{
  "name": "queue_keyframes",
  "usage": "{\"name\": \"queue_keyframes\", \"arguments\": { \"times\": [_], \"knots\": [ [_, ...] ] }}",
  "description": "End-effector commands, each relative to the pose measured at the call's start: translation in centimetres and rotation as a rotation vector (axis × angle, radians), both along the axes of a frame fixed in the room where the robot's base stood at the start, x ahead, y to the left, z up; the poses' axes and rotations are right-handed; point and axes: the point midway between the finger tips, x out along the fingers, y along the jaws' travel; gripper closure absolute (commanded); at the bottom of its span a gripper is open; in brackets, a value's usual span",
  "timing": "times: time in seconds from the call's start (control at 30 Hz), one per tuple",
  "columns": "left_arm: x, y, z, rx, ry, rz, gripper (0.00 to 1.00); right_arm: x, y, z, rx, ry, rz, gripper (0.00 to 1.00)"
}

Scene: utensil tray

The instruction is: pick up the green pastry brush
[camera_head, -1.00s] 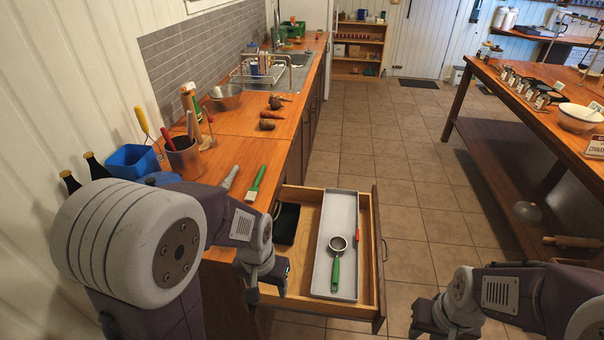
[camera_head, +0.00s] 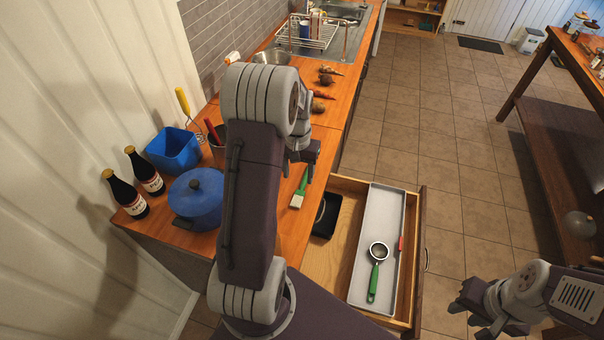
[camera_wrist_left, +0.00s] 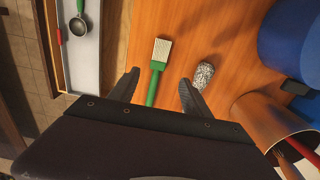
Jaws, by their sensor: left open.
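The green pastry brush (camera_head: 299,190) lies on the wooden counter near its drawer-side edge, with pale bristles toward the robot. It also shows in the left wrist view (camera_wrist_left: 158,72), lying between the two open fingers, with its handle end hidden behind the gripper body. My left gripper (camera_head: 309,158) is open and empty above the counter, over the handle end of the brush. In the left wrist view its fingertips (camera_wrist_left: 157,82) stand on either side of the brush, apart from it. My right gripper (camera_head: 478,308) is at the lower right, away from the brush; its jaw gap is unclear.
The open drawer (camera_head: 337,258) holds a grey tray (camera_head: 381,217) with a green-handled strainer (camera_head: 376,262) and a red-handled item. A grey speckled object (camera_wrist_left: 204,73) lies beside the brush. A blue pot (camera_head: 195,203), blue bin (camera_head: 173,150) and utensil holder (camera_wrist_left: 265,118) stand to the left.

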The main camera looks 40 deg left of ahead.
Motion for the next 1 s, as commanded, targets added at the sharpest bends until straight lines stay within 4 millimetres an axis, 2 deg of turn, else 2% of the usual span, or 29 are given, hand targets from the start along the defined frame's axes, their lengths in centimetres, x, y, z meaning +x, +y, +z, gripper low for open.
{"name": "queue_keyframes", "arguments": {
  "times": [0.2,0.43,0.6,0.67,0.93,1.0],
  "knots": [
    [-0.1,-0.1,-3.2,-0.001,0.004,-0.001,0.44,0.0,0.0,0.4,0.000,0.001,0.000,0.69],
    [0.0,0.0,-4.6,-0.002,0.004,-0.001,0.44,0.0,0.0,0.8,0.000,0.001,0.000,0.69],
    [0.3,0.2,-7.7,-0.002,0.004,-0.001,0.44,0.0,0.0,1.5,0.000,0.000,0.000,0.69],
    [0.4,0.2,-8.4,-0.001,0.003,-0.001,0.44,0.0,0.0,1.5,0.000,0.000,0.000,0.69],
    [0.4,0.2,-8.9,0.000,-0.001,-0.001,0.44,0.0,0.0,1.5,0.000,0.000,0.000,0.69],
    [0.4,0.2,-8.9,0.000,0.000,-0.001,0.63,0.0,0.0,1.5,0.000,0.000,0.000,0.69]
  ]
}}
